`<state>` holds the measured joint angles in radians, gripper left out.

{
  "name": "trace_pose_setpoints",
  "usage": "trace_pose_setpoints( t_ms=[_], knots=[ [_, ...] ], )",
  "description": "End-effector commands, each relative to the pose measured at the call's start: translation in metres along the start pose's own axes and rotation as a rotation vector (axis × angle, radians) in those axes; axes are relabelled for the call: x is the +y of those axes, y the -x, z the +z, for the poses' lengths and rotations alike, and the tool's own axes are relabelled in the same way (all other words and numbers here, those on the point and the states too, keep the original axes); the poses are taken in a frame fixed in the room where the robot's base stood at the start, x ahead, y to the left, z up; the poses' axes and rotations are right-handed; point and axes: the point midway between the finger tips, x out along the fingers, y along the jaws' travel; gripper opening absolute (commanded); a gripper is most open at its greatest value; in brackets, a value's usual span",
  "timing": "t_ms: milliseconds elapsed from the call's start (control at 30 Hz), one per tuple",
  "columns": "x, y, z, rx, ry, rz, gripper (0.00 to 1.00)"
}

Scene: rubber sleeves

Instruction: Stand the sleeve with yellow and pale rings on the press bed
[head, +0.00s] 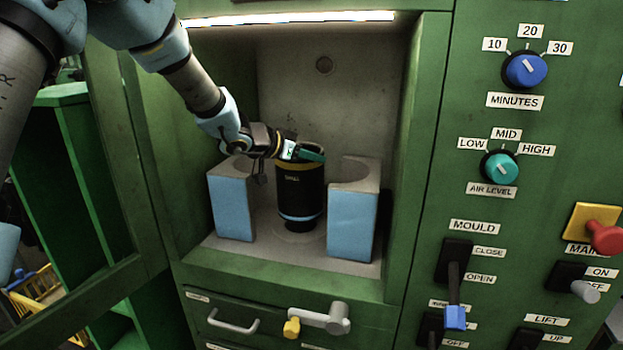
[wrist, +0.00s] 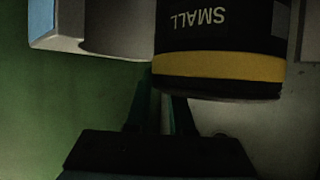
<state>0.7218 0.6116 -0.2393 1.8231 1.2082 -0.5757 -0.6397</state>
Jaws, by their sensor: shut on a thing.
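The sleeve (head: 300,195) is black with a yellow ring near its top, a pale blue ring near its bottom and a "SMALL" label. It is upright inside the green press chamber, between two blue-faced mould halves. My gripper (head: 306,154) comes from the upper left and is shut on the sleeve's top rim. In the wrist view the sleeve (wrist: 220,35) shows its yellow ring close beyond the fingers (wrist: 160,112). The press bed (head: 262,246) lies under the sleeve; I cannot tell whether the sleeve's foot touches it.
The left mould half (head: 232,207) and right mould half (head: 351,224) flank the sleeve closely. A lit strip (head: 290,19) runs along the chamber's top. A control panel with a mould lever (head: 455,315) and knobs is at right. Drawer handles sit below.

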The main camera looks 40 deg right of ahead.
Motion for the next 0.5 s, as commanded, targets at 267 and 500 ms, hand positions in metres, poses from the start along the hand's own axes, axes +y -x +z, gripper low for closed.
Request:
trace_pose_setpoints(
  t_ms=[267,500],
  knots=[
    [0.001,-0.013,0.026,0.002,0.0,0.001,0.0],
    [0.001,-0.017,0.035,0.004,-0.002,-0.002,0.0]
  ],
)
